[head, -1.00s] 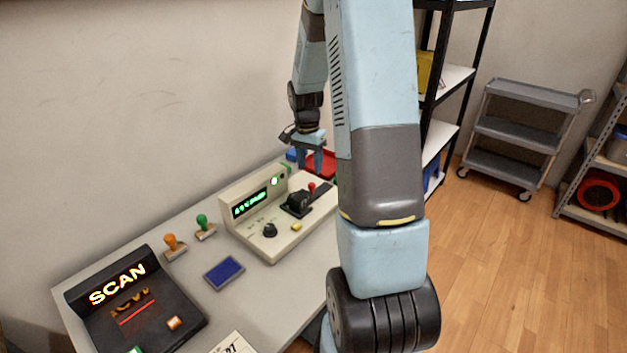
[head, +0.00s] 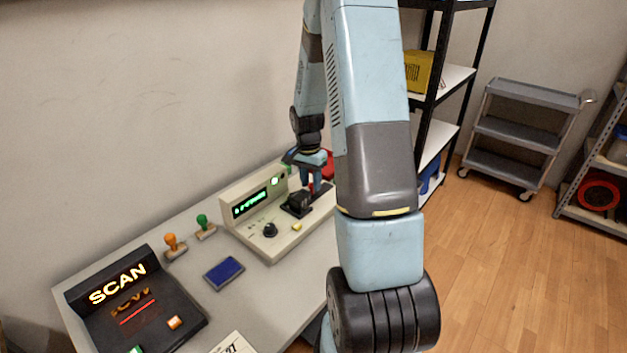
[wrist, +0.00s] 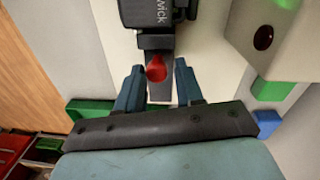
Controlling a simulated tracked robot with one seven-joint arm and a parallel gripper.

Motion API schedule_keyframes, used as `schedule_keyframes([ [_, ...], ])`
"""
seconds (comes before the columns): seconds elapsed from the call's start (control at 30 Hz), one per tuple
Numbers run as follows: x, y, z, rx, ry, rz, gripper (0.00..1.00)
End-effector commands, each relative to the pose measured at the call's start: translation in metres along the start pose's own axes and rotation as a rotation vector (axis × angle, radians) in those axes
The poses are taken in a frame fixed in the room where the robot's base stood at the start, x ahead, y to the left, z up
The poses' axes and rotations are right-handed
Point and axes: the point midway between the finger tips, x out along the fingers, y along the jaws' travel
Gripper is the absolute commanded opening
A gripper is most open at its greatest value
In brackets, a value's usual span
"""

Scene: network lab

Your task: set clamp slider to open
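The clamp slider has a red knob (wrist: 156,70) on a dark track, seen in the wrist view just below a black clamp block (wrist: 150,12). The block (head: 297,204) also shows in the head view on the beige device (head: 272,248) with a green display. My gripper (wrist: 154,84) is open, with one finger on each side of the red knob at its lower edge; I cannot tell whether either finger touches it.
A black SCAN unit (head: 140,305), a blue pad (head: 224,272), and orange (head: 172,245) and green (head: 204,225) stamps stand on the grey table to the left. The device's raised display housing (wrist: 265,38) is close to the right finger in the wrist view.

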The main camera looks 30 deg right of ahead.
Motion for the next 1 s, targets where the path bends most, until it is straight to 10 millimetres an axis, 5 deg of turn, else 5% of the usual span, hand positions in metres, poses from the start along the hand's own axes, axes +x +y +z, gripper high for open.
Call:
schedule_keyframes([
  [0.37, -0.001, -0.001, 0.0, 0.0, 0.001, -0.002, 0.0],
  [1.0, -0.002, -0.015, -0.001, -0.027, 0.008, -0.01, 0.0],
])
